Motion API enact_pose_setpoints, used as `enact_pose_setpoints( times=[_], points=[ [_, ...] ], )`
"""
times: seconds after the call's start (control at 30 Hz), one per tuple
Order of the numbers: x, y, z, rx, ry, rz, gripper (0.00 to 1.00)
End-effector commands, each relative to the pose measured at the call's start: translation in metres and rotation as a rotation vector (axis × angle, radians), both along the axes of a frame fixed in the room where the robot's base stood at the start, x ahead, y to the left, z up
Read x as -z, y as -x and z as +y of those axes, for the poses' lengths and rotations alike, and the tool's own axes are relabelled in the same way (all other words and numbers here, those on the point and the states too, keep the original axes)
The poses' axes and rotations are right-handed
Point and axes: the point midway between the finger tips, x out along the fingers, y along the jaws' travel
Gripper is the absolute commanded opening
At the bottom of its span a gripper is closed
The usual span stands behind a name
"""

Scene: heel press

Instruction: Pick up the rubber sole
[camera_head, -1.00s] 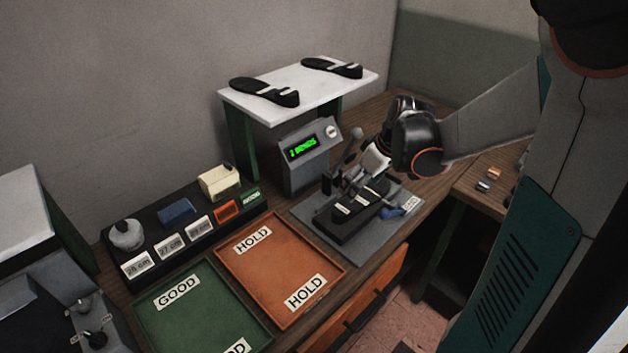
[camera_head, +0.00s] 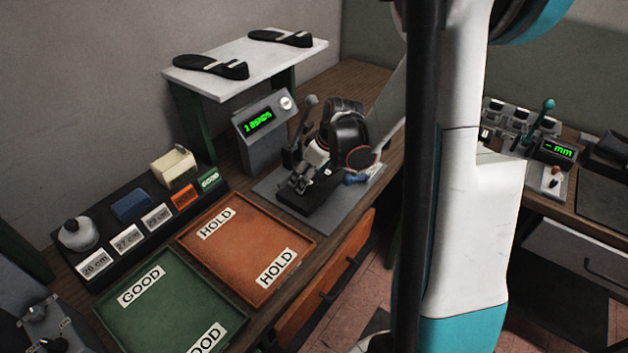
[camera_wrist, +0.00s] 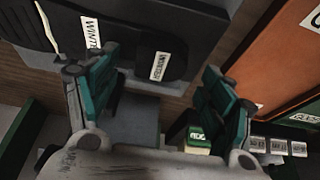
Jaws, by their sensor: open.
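A dark sole-shaped piece (camera_head: 322,200) lies on the grey base plate (camera_head: 352,196) in the head view, partly hidden by my gripper. In the wrist view, dark rounded shapes (camera_wrist: 178,62) with white labels reading like "WINTER" fill the upper left. My gripper (camera_head: 302,182) is low over the piece in the head view. In the wrist view my gripper (camera_wrist: 155,82) is open, its teal fingers wide apart with nothing held between them. I cannot tell whether the fingers touch the piece. Two more black soles (camera_head: 210,66) (camera_head: 281,38) lie on the white raised shelf (camera_head: 240,60).
A grey box with a green display (camera_head: 258,123) and a lever (camera_head: 308,108) stand close behind my gripper. An orange HOLD tray (camera_head: 245,240) and green GOOD tray (camera_head: 170,300) lie to the left, both empty. A black labelled rack (camera_head: 140,235) holds small items.

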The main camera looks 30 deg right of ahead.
Motion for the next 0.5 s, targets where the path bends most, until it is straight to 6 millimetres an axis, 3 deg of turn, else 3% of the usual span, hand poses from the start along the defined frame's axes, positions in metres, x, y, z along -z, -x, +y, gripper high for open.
enact_pose_setpoints(
  times=[0.13,0.37,0.4,0.5],
  points=[
    [0.021,-0.007,0.002,-0.001,0.000,0.000,0.75],
    [0.023,-0.009,0.003,0.000,-0.001,0.000,0.75],
    [0.023,-0.009,0.003,0.000,-0.001,0.000,0.73],
    [0.023,-0.009,0.003,0.000,-0.001,0.000,0.50]
  ],
)
